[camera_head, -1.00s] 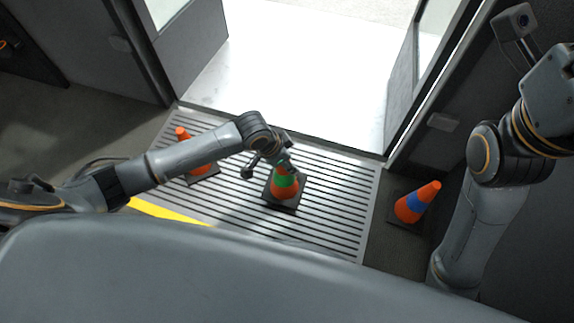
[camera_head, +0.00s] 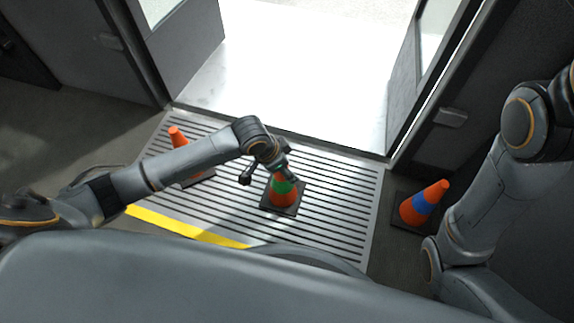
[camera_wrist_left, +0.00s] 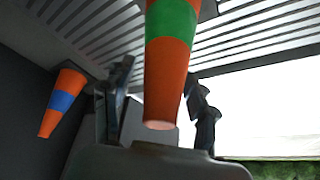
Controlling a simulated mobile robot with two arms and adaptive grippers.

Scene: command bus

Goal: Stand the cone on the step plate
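An orange cone with a green band (camera_head: 283,187) stands upright on the ribbed step plate (camera_head: 335,215), near its middle. My left gripper (camera_head: 286,168) is over the top of this cone. In the left wrist view the green-banded cone (camera_wrist_left: 166,70) has its tip between the two fingers of my left gripper (camera_wrist_left: 160,105); the fingers look spread, with gaps beside the cone. My right arm runs out of the head view at the right, so its gripper is hidden.
An orange cone (camera_head: 178,136) stands on the plate's left part, partly behind my left arm. A blue-banded cone (camera_head: 424,203) stands on the floor right of the plate. A yellow strip (camera_head: 185,228) marks the near edge. The open doorway (camera_head: 300,70) lies beyond.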

